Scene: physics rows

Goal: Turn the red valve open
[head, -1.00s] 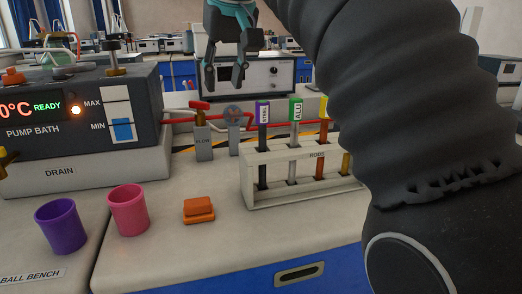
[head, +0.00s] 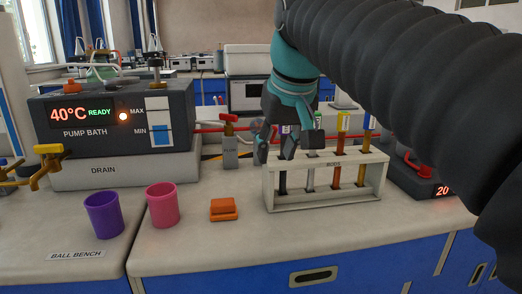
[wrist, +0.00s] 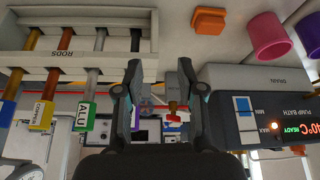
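The red valve has a small red handle (head: 230,119) on top of a grey post (head: 230,152) marked FLOW, behind the bench front and left of the rod rack. In the wrist view, which is upside down, the red handle (wrist: 178,118) shows just beyond my right-hand finger. In the wrist view my gripper (wrist: 162,68) is open, with nothing between the fingers. The handle's exact angle is too small to tell.
The white rod rack (head: 325,204) with labelled rods stands close by. The pump bath (head: 110,118) reads 40°C READY. Purple (head: 103,215) and pink (head: 162,206) cups and an orange block (head: 223,209) are in front. A dark device (head: 410,182) with a red part is at right.

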